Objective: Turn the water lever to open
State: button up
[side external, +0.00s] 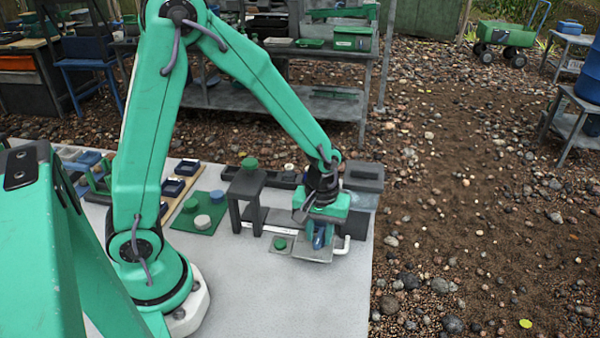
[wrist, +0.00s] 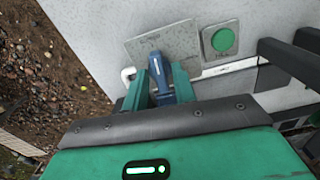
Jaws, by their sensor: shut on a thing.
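The water lever (wrist: 159,72) is a dark blue handle with a small white mark, in the middle of the wrist view. It also shows as a blue piece under my gripper in the side view (side external: 319,239). My gripper (wrist: 160,80) has a green finger on each side of the lever and is shut on it; it also shows in the side view (side external: 320,228). The lever stands at a grey plate (wrist: 172,42), beside a white pipe (wrist: 127,76). The lever's base and pivot are partly hidden by my fingers.
A green button (wrist: 223,40) on a small grey plate sits close by. A dark stand (side external: 246,188) with a green knob is left of my gripper. A green mat (side external: 210,222) with round pieces lies farther left. The white tabletop in front is clear; its right edge is near.

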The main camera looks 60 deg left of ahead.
jog(key=m, duration=0.5)
dwell(0.5)
jog(key=m, duration=0.5)
jog(key=shift+m, duration=3.5)
